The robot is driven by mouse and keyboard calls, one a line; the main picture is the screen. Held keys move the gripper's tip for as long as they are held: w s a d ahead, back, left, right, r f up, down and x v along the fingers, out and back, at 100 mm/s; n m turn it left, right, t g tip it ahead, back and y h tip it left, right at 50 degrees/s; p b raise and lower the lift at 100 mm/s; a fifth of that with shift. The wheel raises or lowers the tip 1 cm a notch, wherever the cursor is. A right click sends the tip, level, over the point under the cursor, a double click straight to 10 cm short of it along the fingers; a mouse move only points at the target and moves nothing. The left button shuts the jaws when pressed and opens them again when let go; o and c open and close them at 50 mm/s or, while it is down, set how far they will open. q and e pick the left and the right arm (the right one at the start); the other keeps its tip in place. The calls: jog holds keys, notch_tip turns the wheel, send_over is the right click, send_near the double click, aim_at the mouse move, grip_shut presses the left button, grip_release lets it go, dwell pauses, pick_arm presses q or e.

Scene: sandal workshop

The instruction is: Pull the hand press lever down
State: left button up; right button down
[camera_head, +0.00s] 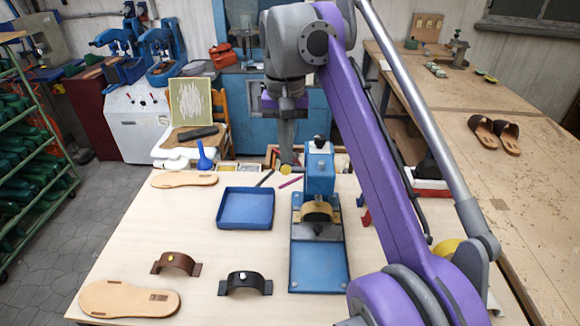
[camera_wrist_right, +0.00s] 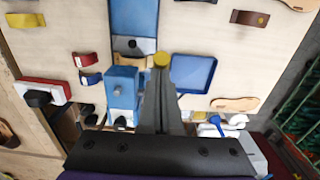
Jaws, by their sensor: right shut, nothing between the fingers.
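The blue hand press (camera_head: 320,172) stands upright on a blue base plate (camera_head: 319,268) at the right of the pale table. A yellow round knob (camera_head: 285,170), apparently the lever's end, sits just left of the press head; the lever's bar is mostly hidden. My right gripper (camera_head: 286,155) points down from above, with its shut fingers right over the knob. In the right wrist view, the fingertips (camera_wrist_right: 160,78) lie just by the yellow knob (camera_wrist_right: 161,59), beside the press (camera_wrist_right: 121,88). I cannot tell whether they touch. My left gripper is out of view.
A blue tray (camera_head: 245,208) lies left of the press. A brown strap (camera_head: 177,263), a black strap (camera_head: 245,283) and two tan insoles (camera_head: 130,299) (camera_head: 184,179) lie on the table. My purple arm covers the table's right part. The front middle is clear.

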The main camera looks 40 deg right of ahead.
aim_at(285, 167)
jog(key=shift+s+a+f+b, duration=0.2)
jog(key=shift+f+b, duration=0.05)
jog(key=shift+f, duration=0.2)
jog(key=shift+s+a+f+b, duration=0.15)
jog(key=shift+f+b, duration=0.1)
jog(key=shift+f, duration=0.15)
jog(key=shift+s+a+f, duration=0.1)
jog(key=shift+s, duration=0.05)
jog(key=shift+f, duration=0.2)
jog(key=shift+s+a+f+b, duration=0.3)
jog(key=shift+s+f+b, duration=0.15)
jog(key=shift+f+b, duration=0.3)
jog(key=shift+w, duration=0.1)
